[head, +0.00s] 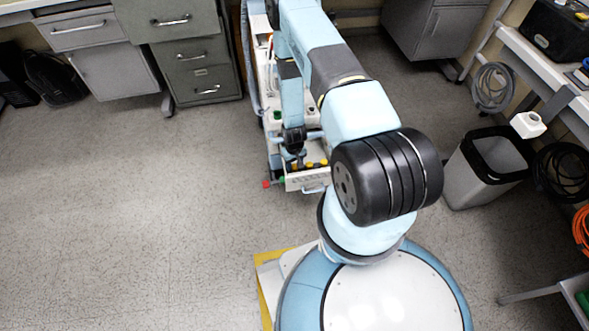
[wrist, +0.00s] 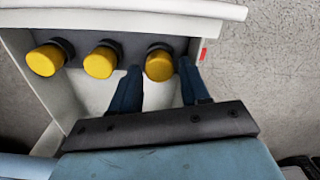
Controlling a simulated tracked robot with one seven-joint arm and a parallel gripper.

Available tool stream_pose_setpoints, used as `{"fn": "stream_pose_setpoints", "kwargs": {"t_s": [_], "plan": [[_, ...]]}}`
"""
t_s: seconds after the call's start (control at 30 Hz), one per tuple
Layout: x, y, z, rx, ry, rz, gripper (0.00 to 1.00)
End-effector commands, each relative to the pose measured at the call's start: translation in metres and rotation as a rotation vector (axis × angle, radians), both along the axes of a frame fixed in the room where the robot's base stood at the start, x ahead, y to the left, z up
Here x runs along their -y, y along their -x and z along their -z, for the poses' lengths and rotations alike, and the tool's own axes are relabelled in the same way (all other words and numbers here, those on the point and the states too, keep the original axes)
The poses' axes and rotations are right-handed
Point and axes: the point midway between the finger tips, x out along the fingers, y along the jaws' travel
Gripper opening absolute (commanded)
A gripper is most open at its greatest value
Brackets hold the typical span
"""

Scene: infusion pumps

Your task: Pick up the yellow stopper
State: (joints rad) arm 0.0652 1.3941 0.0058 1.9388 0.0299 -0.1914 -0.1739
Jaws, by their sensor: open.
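Three yellow stoppers with dark collars sit in a row on the cart in the wrist view: a left one (wrist: 45,60), a middle one (wrist: 101,63) and a right one (wrist: 159,65). My gripper (wrist: 160,68) is open, with one dark finger on each side of the right stopper's near end. Contact with the stopper cannot be told. In the head view, my gripper (head: 296,146) is above the cart's near end, where small yellow tops (head: 309,165) show. My arm hides part of the cart there.
The equipment cart (head: 305,181) has a white rail (wrist: 130,10) beyond the stoppers and a red mark (wrist: 202,54) at the right. A grey bin (head: 482,170) and a workbench (head: 545,75) stand at right. Drawer cabinets (head: 190,52) stand at back left. The left floor is clear.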

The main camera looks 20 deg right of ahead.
Motion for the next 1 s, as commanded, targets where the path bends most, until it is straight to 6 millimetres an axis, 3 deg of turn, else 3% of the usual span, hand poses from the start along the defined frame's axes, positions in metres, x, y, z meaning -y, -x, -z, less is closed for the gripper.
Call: {"fn": "stream_pose_setpoints", "kwargs": {"t_s": [0.27,0.73,1.0], "plan": [[0.0001,-0.0002,0.0016,0.0,0.0,0.0,0.45],[0.0001,-0.0002,0.0015,0.0,0.0,0.0,0.0],[0.0001,-0.0002,0.0014,0.0,0.0,0.0,0.0]]}}
